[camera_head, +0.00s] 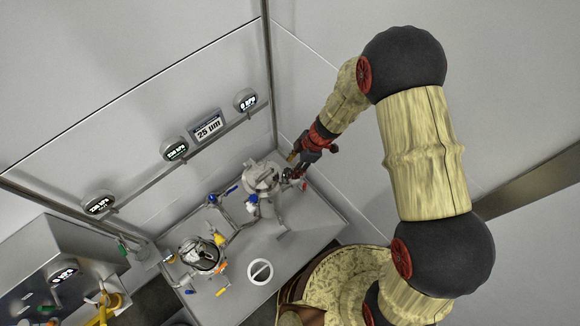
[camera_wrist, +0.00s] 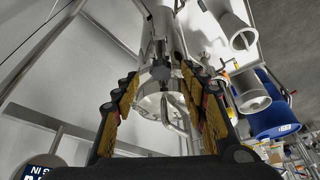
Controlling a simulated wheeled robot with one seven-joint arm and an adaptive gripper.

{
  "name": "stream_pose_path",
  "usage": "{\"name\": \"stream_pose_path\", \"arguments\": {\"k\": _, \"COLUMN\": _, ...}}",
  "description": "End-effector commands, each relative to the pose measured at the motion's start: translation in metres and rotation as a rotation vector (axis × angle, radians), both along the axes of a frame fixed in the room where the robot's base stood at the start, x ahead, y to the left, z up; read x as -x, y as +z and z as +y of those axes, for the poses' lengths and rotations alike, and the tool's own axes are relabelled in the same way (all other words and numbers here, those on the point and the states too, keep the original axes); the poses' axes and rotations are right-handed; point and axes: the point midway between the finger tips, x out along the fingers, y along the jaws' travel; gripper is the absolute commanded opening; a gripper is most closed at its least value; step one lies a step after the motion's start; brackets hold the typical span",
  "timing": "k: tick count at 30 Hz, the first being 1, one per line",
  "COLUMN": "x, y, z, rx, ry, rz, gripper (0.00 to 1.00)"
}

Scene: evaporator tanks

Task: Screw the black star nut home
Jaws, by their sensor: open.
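My gripper (camera_head: 299,165) is at the right side of the steel tank (camera_head: 262,176) in the head view. In the wrist view my gripper (camera_wrist: 166,92) is open, with a yellow-padded finger on each side and nothing held. Between and beyond the fingers are the tank's steel fittings (camera_wrist: 150,105) and a bent metal rod. A small dark part (camera_wrist: 161,71) shows among them, apart from both fingers. I cannot tell for certain whether it is the black star nut. In the head view the nut is too small to make out.
A second vessel (camera_head: 200,253) with coloured valve handles stands at the lower left of the bench (camera_head: 307,222). Gauges and a display (camera_head: 207,126) hang on a rail behind. In the wrist view, pipes and a blue cylinder (camera_wrist: 275,112) crowd the right side.

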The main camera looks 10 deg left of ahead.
Motion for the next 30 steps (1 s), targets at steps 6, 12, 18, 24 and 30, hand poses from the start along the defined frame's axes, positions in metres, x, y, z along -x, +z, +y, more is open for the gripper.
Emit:
{"name": "stream_pose_path", "arguments": {"k": 6, "x": 0.002, "y": -0.018, "z": 0.007, "rx": 0.0, "ry": -0.001, "rz": 0.001, "gripper": 0.43}}
{"name": "stream_pose_path", "arguments": {"k": 12, "x": 0.002, "y": -0.021, "z": 0.008, "rx": 0.0, "ry": 0.0, "rz": 0.0, "gripper": 0.43}}
{"name": "stream_pose_path", "arguments": {"k": 18, "x": 0.002, "y": -0.021, "z": 0.008, "rx": 0.0, "ry": 0.0, "rz": 0.0, "gripper": 0.39}}
{"name": "stream_pose_path", "arguments": {"k": 24, "x": 0.002, "y": -0.021, "z": 0.008, "rx": 0.0, "ry": -0.001, "rz": 0.0, "gripper": 0.27}}
{"name": "stream_pose_path", "arguments": {"k": 30, "x": 0.002, "y": -0.021, "z": 0.008, "rx": 0.0, "ry": -0.001, "rz": 0.0, "gripper": 0.16}}
